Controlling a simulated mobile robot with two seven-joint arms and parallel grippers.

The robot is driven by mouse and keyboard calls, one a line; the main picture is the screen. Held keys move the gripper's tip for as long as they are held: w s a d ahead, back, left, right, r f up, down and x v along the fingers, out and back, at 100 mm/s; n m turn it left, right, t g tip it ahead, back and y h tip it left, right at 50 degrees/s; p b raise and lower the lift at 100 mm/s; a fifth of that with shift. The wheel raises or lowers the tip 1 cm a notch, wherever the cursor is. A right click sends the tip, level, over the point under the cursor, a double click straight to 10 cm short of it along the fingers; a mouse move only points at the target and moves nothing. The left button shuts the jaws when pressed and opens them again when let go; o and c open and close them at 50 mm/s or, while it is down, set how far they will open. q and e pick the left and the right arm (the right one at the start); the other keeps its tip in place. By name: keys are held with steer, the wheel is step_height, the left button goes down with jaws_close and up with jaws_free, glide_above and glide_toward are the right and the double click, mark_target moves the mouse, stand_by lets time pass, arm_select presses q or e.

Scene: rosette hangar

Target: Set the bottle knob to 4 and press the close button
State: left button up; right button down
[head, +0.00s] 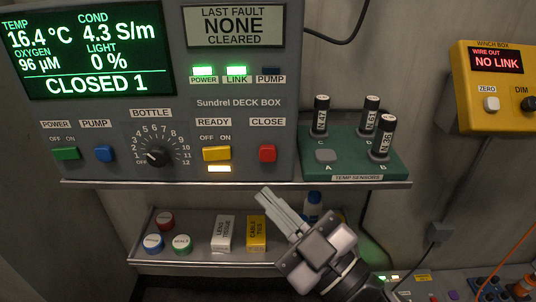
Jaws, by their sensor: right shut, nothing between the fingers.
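The grey Sundrel deck box (237,118) has a black bottle knob (156,157) on a dial numbered 1 to 12. Its white mark points left, toward the low numbers; the exact number is hard to read. The display (93,48) reads "CLOSED 1". The red close button (267,153) is at the box's lower right. My right gripper (264,196) is shut and empty. Its tips point up and left, below the close button and in front of the shelf edge, touching no control. My left gripper is out of view.
A yellow ready switch (216,154) has a lit lamp below. A green sensor stand (350,158) with several black-capped vials is right of the box. The shelf edge (130,184) juts out; a lower shelf (190,258) holds small boxes and round tins.

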mark_target(268, 153)
steer(key=shift+w, duration=3.65)
steer(key=shift+w, duration=0.15)
steer(key=shift+w, duration=0.3)
steer(key=shift+w, duration=0.45)
steer(key=shift+s+p, duration=0.15)
steer(key=shift+p, duration=0.15)
steer(key=shift+s, duration=0.75)
